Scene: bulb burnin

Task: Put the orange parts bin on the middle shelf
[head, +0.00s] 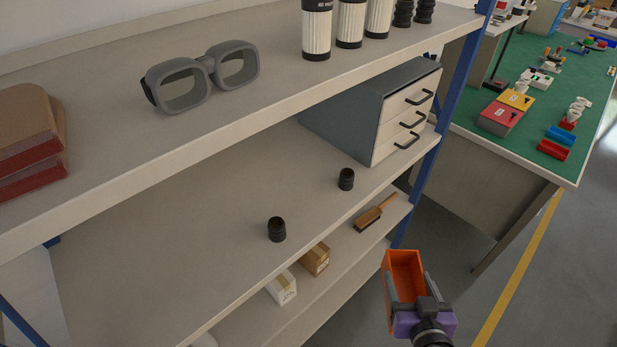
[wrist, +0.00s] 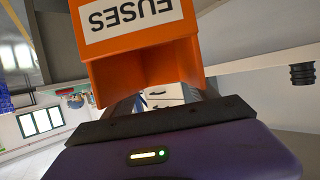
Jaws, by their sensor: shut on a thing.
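The orange parts bin (head: 403,270) is held in my gripper (head: 432,306) at the lower right of the head view, in front of the shelf unit and apart from it. In the wrist view the bin (wrist: 140,60) fills the upper middle, and its white label reads "FUSES" upside down. My gripper (wrist: 165,115) is shut on the bin; the exact contact of the fingers is partly hidden. The middle shelf (head: 150,255) holds two small black cylinders (head: 277,229) (head: 346,179) and a drawer cabinet (head: 375,110).
The top shelf (head: 250,105) carries grey goggles (head: 203,75), white cylinders (head: 317,30) and red-edged books (head: 28,135). The lower shelf holds small boxes (head: 314,259) and a brush (head: 375,213). A blue post (head: 450,100) stands at the right. The middle shelf's left part is clear.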

